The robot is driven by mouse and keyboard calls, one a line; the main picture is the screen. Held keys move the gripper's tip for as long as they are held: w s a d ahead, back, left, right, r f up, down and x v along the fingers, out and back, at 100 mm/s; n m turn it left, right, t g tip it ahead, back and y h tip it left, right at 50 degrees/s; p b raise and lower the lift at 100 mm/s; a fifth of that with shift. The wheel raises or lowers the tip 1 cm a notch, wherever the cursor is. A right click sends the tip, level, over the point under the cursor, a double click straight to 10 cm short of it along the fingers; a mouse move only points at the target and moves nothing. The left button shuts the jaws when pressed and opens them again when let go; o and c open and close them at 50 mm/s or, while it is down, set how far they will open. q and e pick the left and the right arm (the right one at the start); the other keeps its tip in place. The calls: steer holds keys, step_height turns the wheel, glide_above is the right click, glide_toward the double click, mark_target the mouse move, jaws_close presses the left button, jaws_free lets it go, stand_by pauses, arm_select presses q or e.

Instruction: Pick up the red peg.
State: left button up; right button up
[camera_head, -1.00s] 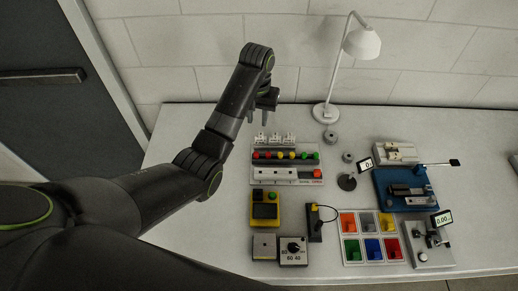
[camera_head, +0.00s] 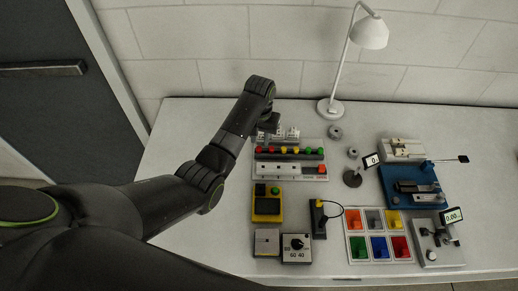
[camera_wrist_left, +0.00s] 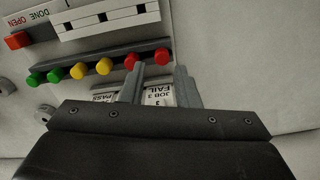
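A grey rail (camera_head: 300,157) carries a row of round-headed pegs: red, yellow and green. Two red pegs sit at its left end in the head view, an outer one (camera_head: 258,150) and an inner one (camera_head: 270,150). In the left wrist view the outer red peg (camera_wrist_left: 162,56) lies in line with the gap between my fingers, and the inner one (camera_wrist_left: 131,62) is by the left finger's tip. My left gripper (camera_wrist_left: 158,70) is open and empty at the rail's end; in the head view it (camera_head: 266,134) is partly hidden by its wrist. My right gripper is out of view.
White labelled cards (camera_wrist_left: 158,97) stand behind the rail, between and beside my fingers. A white slotted block (camera_head: 290,169) lies in front. A yellow device (camera_head: 267,203), a colored-bin tray (camera_head: 353,247), a blue fixture (camera_head: 388,191) and a lamp (camera_head: 331,107) stand around. The table's left side is clear.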

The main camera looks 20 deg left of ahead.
mark_target(259, 148)
arm_select(q)
steer(key=shift+a+f+p, duration=0.15)
steer(key=shift+f+p, duration=0.2)
steer(key=shift+f, duration=1.85)
jaws_close()
